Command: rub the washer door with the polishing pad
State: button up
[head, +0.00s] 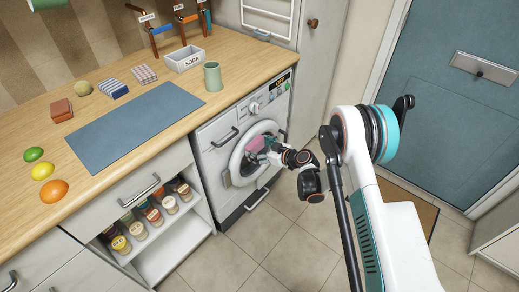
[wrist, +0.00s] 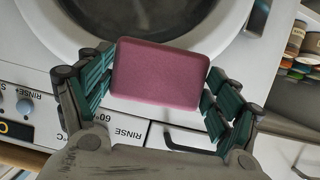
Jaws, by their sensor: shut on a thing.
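The washer is the white front-loader under the counter, and its round door (head: 234,168) has a white ring and dark glass. The polishing pad (head: 256,144) is a pink block in front of the upper part of the door. My gripper (head: 262,148) is shut on the pad. In the wrist view the pad (wrist: 158,75) sits between both green-ribbed fingers of my gripper (wrist: 160,66). The door's ring and dark glass (wrist: 180,15) show behind it. I cannot tell whether the pad touches the door. The pad and my arm hide part of the door.
A wooden counter (head: 226,60) runs above the washer, with a blue mat (head: 135,125), a SODA box (head: 185,60) and a green mug (head: 213,77). An open shelf with several spice jars (head: 153,214) is left of the washer. The tiled floor (head: 290,240) in front is clear.

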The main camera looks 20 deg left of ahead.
aim_at(263, 142)
jog(key=shift+w+a, duration=0.2)
jog(key=shift+a, duration=0.25)
jog(key=shift+w+a, duration=0.2)
jog(key=shift+a, duration=0.25)
jog(key=shift+w, duration=0.1)
jog(key=shift+w+d, duration=0.4)
jog(key=shift+w, duration=0.4)
jog(key=shift+w+d, duration=0.4)
jog(key=shift+w, duration=0.55)
jog(key=shift+a, duration=0.15)
jog(key=shift+s+a, duration=0.3)
jog(key=shift+s, duration=0.3)
jog(key=shift+s+a, duration=0.3)
jog(key=shift+s, duration=0.35)
jog(key=shift+s+a, duration=0.3)
jog(key=shift+s, duration=0.3)
jog(key=shift+c, duration=0.4)
jog(key=shift+s+d, duration=0.35)
jog(key=shift+d, duration=0.6)
jog(key=shift+s+d, duration=0.4)
jog(key=shift+d, duration=0.55)
jog(key=shift+s+d, duration=0.35)
jog(key=shift+d, duration=0.6)
